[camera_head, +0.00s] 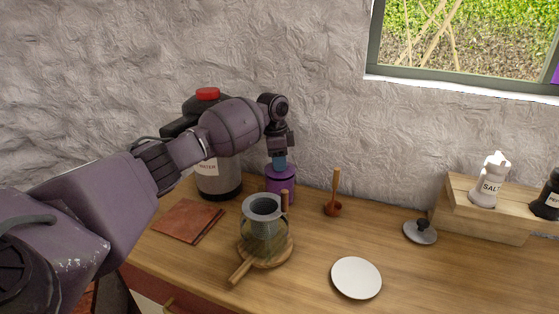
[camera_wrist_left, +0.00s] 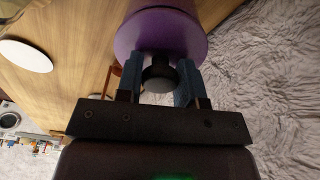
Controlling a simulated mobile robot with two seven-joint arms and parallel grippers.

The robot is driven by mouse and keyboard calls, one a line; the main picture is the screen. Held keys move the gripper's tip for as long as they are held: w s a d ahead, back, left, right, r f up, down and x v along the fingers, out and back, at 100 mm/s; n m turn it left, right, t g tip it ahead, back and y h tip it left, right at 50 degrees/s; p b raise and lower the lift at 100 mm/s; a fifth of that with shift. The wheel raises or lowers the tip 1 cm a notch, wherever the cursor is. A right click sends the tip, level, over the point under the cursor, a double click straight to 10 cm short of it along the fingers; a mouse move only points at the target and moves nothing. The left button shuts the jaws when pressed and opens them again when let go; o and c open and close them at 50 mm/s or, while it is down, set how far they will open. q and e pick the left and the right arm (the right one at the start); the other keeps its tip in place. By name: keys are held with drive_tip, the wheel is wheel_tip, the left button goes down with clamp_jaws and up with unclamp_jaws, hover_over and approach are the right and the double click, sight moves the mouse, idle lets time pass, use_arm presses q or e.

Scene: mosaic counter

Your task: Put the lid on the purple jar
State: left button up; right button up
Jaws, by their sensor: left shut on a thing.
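The purple jar (camera_head: 281,188) stands on the counter near the wall, behind the glass pot. My left gripper (camera_head: 279,164) is directly above it, pointing down, with its blue fingers at the jar's top. In the left wrist view, my left gripper (camera_wrist_left: 160,82) is shut on the dark knob of a purple lid (camera_wrist_left: 187,38). The lid is at the top of the jar, but I cannot tell whether it touches the rim. My right gripper is not in view.
A glass pot (camera_head: 265,222) sits on a round wooden board in front of the jar. A water canister (camera_head: 219,178) stands left, a wooden spoon-like tool (camera_head: 334,200) right. A white plate (camera_head: 356,278), grey lid (camera_head: 420,231) and salt shaker (camera_head: 487,188) are farther right.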

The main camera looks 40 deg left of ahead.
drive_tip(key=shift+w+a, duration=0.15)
use_arm(q)
drive_tip(key=shift+f, duration=0.3)
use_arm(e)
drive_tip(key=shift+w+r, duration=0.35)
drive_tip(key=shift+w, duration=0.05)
use_arm(q)
drive_tip(key=shift+f, duration=0.1)
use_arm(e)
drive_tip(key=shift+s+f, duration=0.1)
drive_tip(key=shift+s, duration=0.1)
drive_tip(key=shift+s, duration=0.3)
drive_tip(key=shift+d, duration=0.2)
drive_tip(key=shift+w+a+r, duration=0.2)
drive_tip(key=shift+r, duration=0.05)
